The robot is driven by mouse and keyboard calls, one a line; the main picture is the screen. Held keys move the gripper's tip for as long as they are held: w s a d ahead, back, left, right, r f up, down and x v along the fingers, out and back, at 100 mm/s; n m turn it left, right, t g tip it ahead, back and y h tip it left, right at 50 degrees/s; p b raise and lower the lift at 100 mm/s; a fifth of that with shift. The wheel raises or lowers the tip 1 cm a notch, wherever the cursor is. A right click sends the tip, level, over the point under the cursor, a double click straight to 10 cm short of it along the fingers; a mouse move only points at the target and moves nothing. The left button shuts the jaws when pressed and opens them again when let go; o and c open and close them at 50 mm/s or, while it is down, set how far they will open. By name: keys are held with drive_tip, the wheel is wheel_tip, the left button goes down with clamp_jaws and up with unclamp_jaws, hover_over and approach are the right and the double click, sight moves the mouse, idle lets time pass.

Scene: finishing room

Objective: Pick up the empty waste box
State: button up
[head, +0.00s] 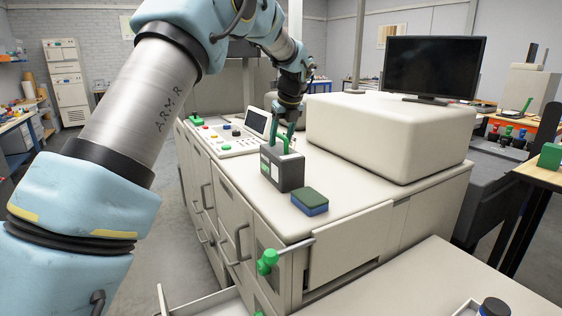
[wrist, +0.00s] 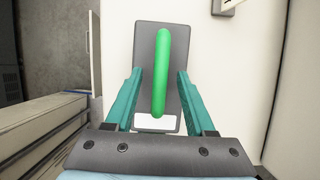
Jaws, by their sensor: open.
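The waste box (head: 283,170) is a dark grey box with a green handle on top and pale labels on its side. It stands upright on the cream cabinet top (head: 345,191). My gripper (head: 288,132) is above it, pointing down. In the wrist view, the green handle (wrist: 160,72) runs lengthwise over the box's grey top (wrist: 141,60). The teal fingers of my gripper (wrist: 158,78) are apart, one on each side of the handle, with a gap to it on both sides. I cannot see inside the box.
A green and blue sponge-like block (head: 310,202) lies just in front of the box. A control panel (head: 236,138) with coloured buttons and a screen is behind it. A large cream housing (head: 390,136) rises to the right. An open drawer (head: 205,303) juts out at the lower front.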

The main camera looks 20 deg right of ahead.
clamp_jaws()
idle(0.4)
idle(1.0)
